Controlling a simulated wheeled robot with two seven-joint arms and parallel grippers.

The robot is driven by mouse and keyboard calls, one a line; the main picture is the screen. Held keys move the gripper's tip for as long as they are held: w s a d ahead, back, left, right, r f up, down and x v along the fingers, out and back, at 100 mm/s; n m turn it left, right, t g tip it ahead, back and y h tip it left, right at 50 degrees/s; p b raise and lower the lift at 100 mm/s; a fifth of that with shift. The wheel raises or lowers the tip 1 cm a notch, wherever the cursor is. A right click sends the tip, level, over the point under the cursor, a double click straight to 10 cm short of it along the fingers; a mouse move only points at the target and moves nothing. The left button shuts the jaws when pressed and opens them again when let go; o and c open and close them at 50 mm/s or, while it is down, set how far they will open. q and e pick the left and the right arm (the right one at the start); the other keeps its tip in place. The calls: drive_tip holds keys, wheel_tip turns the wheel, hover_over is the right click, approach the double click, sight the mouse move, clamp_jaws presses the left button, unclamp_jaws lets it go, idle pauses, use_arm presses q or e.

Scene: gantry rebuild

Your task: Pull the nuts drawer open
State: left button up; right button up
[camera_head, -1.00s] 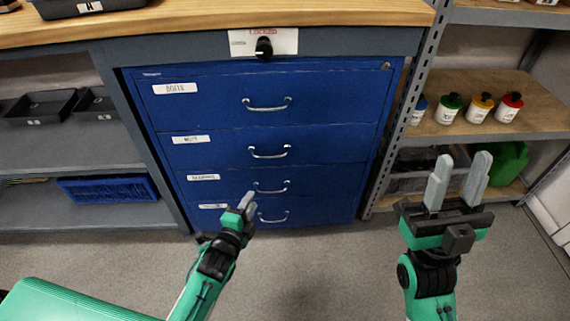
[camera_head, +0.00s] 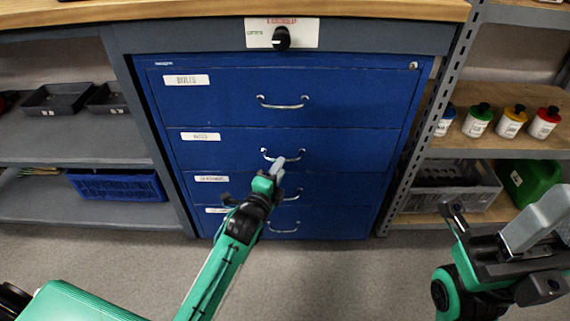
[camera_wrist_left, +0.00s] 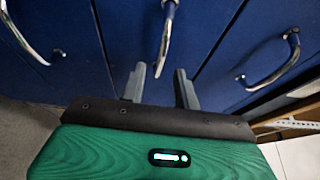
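The nuts drawer (camera_head: 232,147) is the second from the top in the blue cabinet, with a white label (camera_head: 200,137). It is shut flush with the others. Its curved metal handle (camera_head: 283,158) is partly covered by my left gripper (camera_head: 279,166), which is at the handle's lower side. In the left wrist view my left gripper (camera_wrist_left: 160,85) is open, and the bent end of a handle (camera_wrist_left: 165,42) lies between its fingertips, with no clear grip on it.
Above the drawers is a plate with a black knob (camera_head: 281,38) and a red "locked" word; where it points is unclear. Shelves with bottles (camera_head: 511,122) and a grey crate (camera_head: 440,188) stand right. Left shelves hold a blue basket (camera_head: 118,186). The floor in front is clear.

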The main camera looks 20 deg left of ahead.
use_arm(q)
drive_tip(key=shift+w+d+b, duration=0.15)
drive_tip(key=shift+w+b, duration=0.2)
drive_tip(key=shift+w, duration=0.8)
drive_tip(key=shift+w+d+b, duration=0.1)
drive_tip(key=shift+w+b, duration=0.2)
drive_tip(key=shift+w, duration=0.8)
drive_tip(key=shift+c, duration=0.3)
clamp_jaws()
